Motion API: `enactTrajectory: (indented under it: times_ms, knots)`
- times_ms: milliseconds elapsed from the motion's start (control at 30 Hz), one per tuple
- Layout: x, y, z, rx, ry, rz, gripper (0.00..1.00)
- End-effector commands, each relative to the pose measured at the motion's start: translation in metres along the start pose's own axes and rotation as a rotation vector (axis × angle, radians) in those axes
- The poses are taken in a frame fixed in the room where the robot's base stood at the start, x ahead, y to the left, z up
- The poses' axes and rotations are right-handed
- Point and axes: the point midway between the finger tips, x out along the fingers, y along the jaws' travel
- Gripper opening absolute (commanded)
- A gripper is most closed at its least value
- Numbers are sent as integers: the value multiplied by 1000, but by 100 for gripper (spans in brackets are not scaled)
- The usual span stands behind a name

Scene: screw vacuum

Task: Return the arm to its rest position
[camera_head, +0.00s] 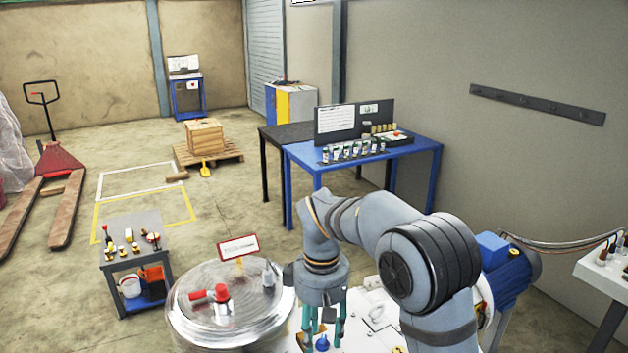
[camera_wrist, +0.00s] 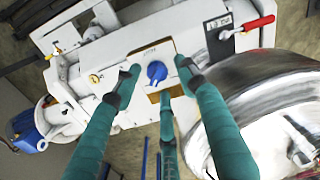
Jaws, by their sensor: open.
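My gripper (camera_head: 321,328) hangs downward at the end of my grey arm, low in the middle of the head view. Beyond the fingertips is a blue knob (camera_wrist: 157,72) on the panel of the white machine (camera_wrist: 130,42). The knob also shows in the head view (camera_head: 322,342), between the fingers. I cannot tell whether a finger touches it. The arm is bent, with its elbow to the right of the gripper.
A shiny round vessel (camera_head: 228,322) with a red-handled valve (camera_head: 221,293) stands just left of my gripper. A blue motor (camera_head: 512,272) is at the right. A blue table (camera_head: 432,147) with small jars stands behind. A small tool cart (camera_head: 123,264) is at the left, with open floor behind it.

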Motion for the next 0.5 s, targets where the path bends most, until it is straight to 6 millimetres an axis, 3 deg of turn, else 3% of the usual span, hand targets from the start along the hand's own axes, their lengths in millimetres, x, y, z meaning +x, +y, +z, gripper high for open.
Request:
enactTrajectory:
  times_ms: [200,500]
  knots:
    - [-1,-1,0,-246,-1,0,42]
    - [0,-2,0,-380,0,0,42]
